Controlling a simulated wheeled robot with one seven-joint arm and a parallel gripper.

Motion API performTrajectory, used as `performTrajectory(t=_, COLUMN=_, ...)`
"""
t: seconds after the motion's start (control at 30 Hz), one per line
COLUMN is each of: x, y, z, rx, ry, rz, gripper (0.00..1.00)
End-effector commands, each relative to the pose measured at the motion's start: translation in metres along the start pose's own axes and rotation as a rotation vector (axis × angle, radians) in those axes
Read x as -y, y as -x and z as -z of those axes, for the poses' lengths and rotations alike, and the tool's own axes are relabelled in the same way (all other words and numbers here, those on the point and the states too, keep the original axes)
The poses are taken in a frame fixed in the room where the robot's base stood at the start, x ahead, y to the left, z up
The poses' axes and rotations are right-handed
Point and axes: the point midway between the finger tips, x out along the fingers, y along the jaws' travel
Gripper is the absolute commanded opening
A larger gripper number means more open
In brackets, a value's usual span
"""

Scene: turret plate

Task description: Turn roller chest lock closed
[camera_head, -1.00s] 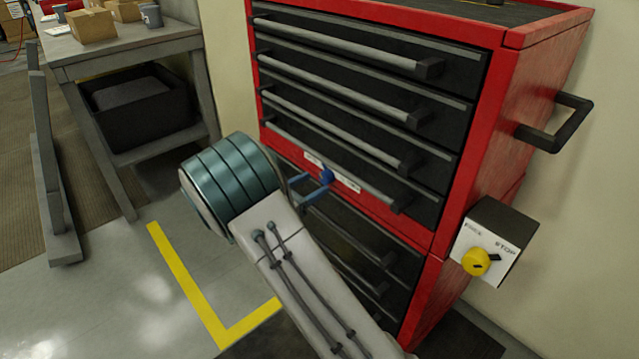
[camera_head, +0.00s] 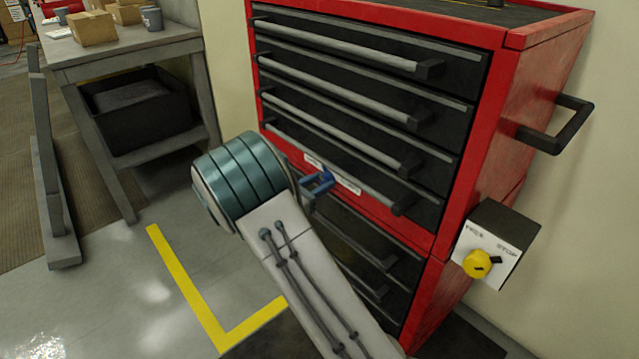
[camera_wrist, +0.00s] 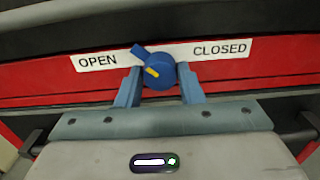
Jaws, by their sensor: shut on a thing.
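The roller chest lock is a blue knob (camera_wrist: 156,68) with a yellow mark, set on the red strip between the "OPEN" and "CLOSED" labels. Its handle points up and left, toward the "OPEN" side. My gripper (camera_wrist: 158,80) has one blue-grey finger on each side of the knob and is shut on it. In the head view, the lock (camera_head: 319,184) is on the front of the red roller chest (camera_head: 480,180), partly hidden by my gripper's fingers.
A side box with a yellow knob (camera_head: 478,263) and a black handle (camera_head: 560,125) stick out from the chest's right side. Drawer bars (camera_head: 340,100) run above the lock. A grey workbench (camera_head: 130,50) with boxes stands at the left. The floor between is clear.

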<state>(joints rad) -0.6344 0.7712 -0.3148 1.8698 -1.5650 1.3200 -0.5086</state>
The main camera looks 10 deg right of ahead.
Motion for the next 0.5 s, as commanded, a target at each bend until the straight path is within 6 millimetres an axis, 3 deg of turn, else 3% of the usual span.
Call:
performTrajectory(t=0.27, x=0.0012, y=0.0002, z=0.0027, rx=-0.001, ry=-0.107, rz=0.003, gripper=0.11)
performTrajectory(t=0.5, x=0.0016, y=-0.0001, z=0.0041, rx=0.0, ry=-0.307, rz=0.004, gripper=0.11)
